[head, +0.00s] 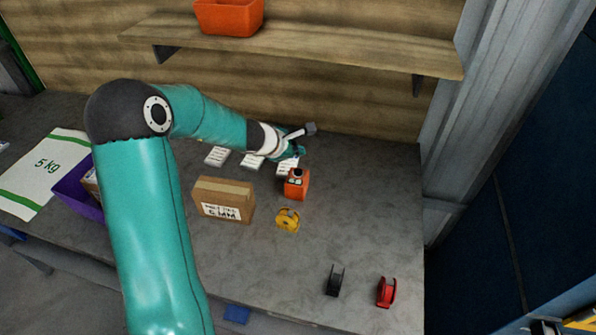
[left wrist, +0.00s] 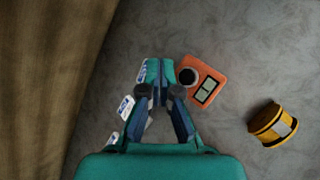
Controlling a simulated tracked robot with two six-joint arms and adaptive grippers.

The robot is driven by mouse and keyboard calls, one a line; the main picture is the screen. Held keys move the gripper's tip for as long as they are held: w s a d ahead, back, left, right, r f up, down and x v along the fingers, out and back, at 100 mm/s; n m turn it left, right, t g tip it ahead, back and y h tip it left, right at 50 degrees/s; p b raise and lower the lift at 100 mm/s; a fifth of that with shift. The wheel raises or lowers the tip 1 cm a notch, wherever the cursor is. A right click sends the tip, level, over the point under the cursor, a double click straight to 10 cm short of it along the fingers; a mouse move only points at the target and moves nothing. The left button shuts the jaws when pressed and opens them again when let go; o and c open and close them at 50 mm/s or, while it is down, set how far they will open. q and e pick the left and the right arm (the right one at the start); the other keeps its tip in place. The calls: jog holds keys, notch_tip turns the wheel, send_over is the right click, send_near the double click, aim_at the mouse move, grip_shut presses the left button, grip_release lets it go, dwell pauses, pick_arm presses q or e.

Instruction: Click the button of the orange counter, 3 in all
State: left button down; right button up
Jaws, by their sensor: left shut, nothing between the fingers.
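The orange counter (head: 297,184) stands on the grey bench, right of the middle of the head view. It has a dark round button on top and a small display. In the left wrist view the counter (left wrist: 205,82) lies just right of the fingertips, with its dark button (left wrist: 188,76) close beside them. My left gripper (head: 300,150) is shut and empty, a little behind the counter in the head view; it also shows in the left wrist view (left wrist: 159,72). I cannot tell its height above the bench. The display's digits are too small to read. My right gripper is not in view.
A cardboard box (head: 224,199) and a yellow spool (head: 287,220) stand near the counter. White cards (head: 217,156) lie behind. A purple bin (head: 75,187) is left; a shelf (head: 300,42) hangs above.

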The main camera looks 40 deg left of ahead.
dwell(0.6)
pick_arm(q)
jog(key=shift+d, duration=0.1)
jog(key=w+d+r+m+t+h, duration=0.1)
jog(key=w+d+r+m+h, duration=0.15)
jog(key=d+r+h, duration=0.2)
jog(key=m+g+b, duration=0.2)
jog(key=m+b, duration=0.1)
jog(key=m, duration=0.1)
send_over(296, 172)
jog(key=shift+f+n, duration=0.35)
jog(key=shift+f, duration=0.05)
notch_tip(296, 172, down, 9)
jog(key=b, duration=0.7)
jog(key=shift+r, duration=0.1)
dwell(0.9)
